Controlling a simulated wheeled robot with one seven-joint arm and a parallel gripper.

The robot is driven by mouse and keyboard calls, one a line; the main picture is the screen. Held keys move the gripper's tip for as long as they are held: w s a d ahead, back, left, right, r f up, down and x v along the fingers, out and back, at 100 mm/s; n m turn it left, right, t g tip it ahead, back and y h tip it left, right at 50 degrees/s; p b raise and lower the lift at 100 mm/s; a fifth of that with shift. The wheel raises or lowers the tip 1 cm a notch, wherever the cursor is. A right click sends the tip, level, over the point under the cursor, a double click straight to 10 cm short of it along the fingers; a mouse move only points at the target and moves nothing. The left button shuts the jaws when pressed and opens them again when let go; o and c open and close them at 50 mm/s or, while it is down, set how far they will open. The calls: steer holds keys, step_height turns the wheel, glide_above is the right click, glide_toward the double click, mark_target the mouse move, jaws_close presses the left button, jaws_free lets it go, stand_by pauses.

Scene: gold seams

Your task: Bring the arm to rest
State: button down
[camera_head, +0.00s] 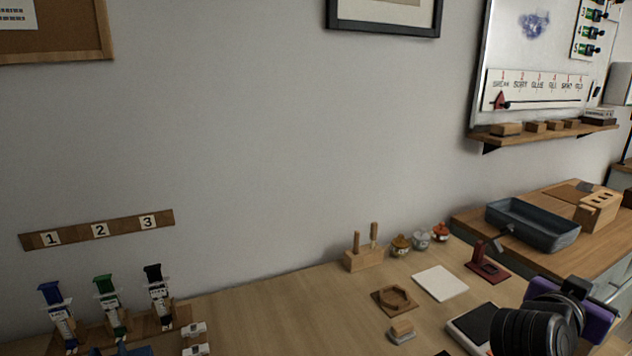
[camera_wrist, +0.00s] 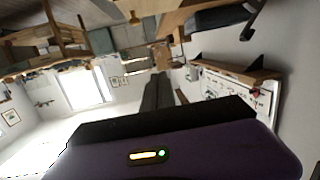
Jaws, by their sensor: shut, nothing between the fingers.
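My arm comes into the lower right of the head view as black rounded links with a purple part beside them, over the right side of the wooden table. The fingers cannot be made out in that view. In the wrist view, my gripper (camera_wrist: 163,85) shows as dark fingers beyond the purple body, shut with nothing between them. The room appears turned over behind it, and nothing is seen touching the fingers.
A blue-grey tray (camera_head: 533,225) lies at the right. A wall shelf (camera_head: 545,134) is above. The table's middle left is clear.

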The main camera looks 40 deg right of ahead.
steer(key=w+a+r+n+t+h, duration=0.15)
steer(key=w+a+n+t, duration=0.35)
steer(key=w+n+t, duration=0.65)
steer(key=w+a+f+n+t+y+p, duration=0.1)
steer(key=w+a+f+n+t+y, duration=0.2)
steer(key=a, duration=0.5)
steer(key=w+a+f+n+t+y+p, duration=0.15)
steer(key=w+a+t+y, duration=0.25)
steer(key=a, duration=0.4)
steer(key=s+a+f+n+y+p, duration=0.2)
steer(key=s+a+y, duration=0.3)
steer(key=s+a, duration=0.3)
steer(key=s+a+f+n+y+p, duration=0.2)
steer(key=s+a, duration=0.6)
steer(key=a, duration=0.8)
steer(key=f+y, duration=0.2)
steer(key=y, duration=0.1)
steer(key=shift+s+g, duration=0.3)
steer(key=shift+g, duration=0.05)
steer(key=shift+a+y, duration=0.1)
steer(key=shift+y, duration=0.15)
